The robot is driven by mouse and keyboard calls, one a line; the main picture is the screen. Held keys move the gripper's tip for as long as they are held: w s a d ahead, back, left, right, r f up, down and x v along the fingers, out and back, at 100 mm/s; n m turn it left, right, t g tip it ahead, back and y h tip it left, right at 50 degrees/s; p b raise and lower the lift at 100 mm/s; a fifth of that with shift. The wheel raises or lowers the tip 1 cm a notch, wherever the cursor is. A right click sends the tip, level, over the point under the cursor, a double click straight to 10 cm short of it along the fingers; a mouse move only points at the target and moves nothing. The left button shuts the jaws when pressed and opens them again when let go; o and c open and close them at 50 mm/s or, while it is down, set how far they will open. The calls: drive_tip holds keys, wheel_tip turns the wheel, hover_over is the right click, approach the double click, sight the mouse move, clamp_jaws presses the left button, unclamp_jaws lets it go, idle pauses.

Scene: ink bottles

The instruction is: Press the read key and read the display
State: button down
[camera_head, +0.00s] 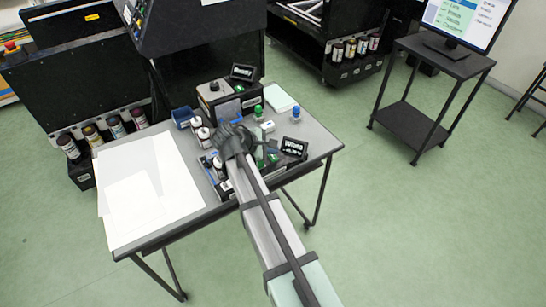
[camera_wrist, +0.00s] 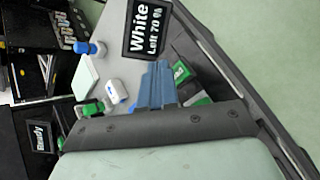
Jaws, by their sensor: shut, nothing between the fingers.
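A small black display (camera_head: 294,147) stands on the grey table near its right edge. It also shows in the wrist view (camera_wrist: 147,30), where it reads "White Left 70 %". A second black display (camera_head: 243,72) reads "Ready" and stands on a dark device at the table's back; it is sideways in the wrist view (camera_wrist: 40,138). My gripper's blue-grey fingers (camera_wrist: 157,75) are shut and empty, just beside the White display, in front of a dark device with green parts (camera_wrist: 182,72). I cannot make out a read key; my gripper and arm hide part of that device.
White sheets (camera_head: 150,185) cover the table's left. Bottles (camera_head: 203,135), a blue tray (camera_head: 182,117) and a blue-capped item (camera_head: 295,113) stand near my arm. A small white block (camera_wrist: 117,90) lies close to my fingers. A monitor stand (camera_head: 440,65) is apart at right.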

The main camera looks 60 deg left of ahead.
sight(271, 159)
drive_tip(key=shift+r, duration=2.45)
